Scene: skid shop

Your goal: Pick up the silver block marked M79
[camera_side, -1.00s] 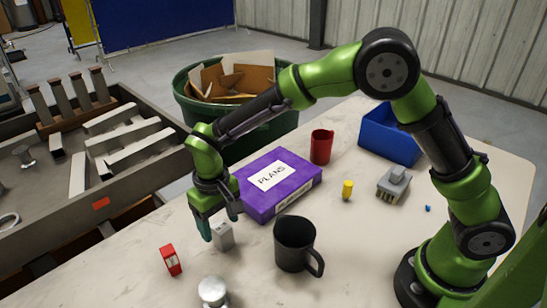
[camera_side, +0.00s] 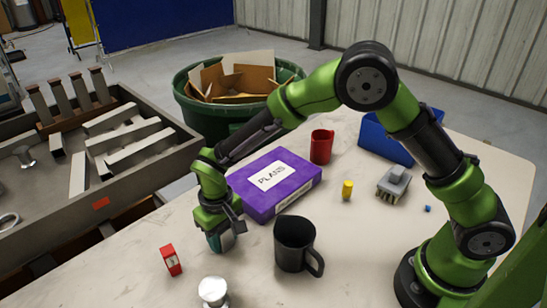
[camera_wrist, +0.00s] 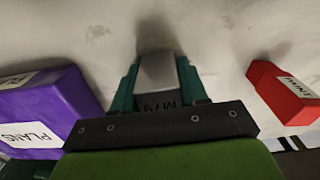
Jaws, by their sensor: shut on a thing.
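The silver block marked M79 (camera_wrist: 158,75) sits between the two teal fingers of my gripper (camera_wrist: 157,82) in the wrist view. Its marking shows upside down there, partly cut off by the gripper body. My gripper (camera_side: 222,240) is shut on the block, low over the table, in the side view. In that view the fingers and gripper hide the block almost wholly. I cannot tell whether the block touches the table.
A purple PLANS box (camera_side: 283,197) lies just behind my gripper. A black mug (camera_side: 294,245) stands to the right, a red block (camera_side: 171,259) to the left, and a silver knob-like part (camera_side: 213,291) in front. A red mug (camera_side: 321,147) and blue bin (camera_side: 385,140) stand farther back.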

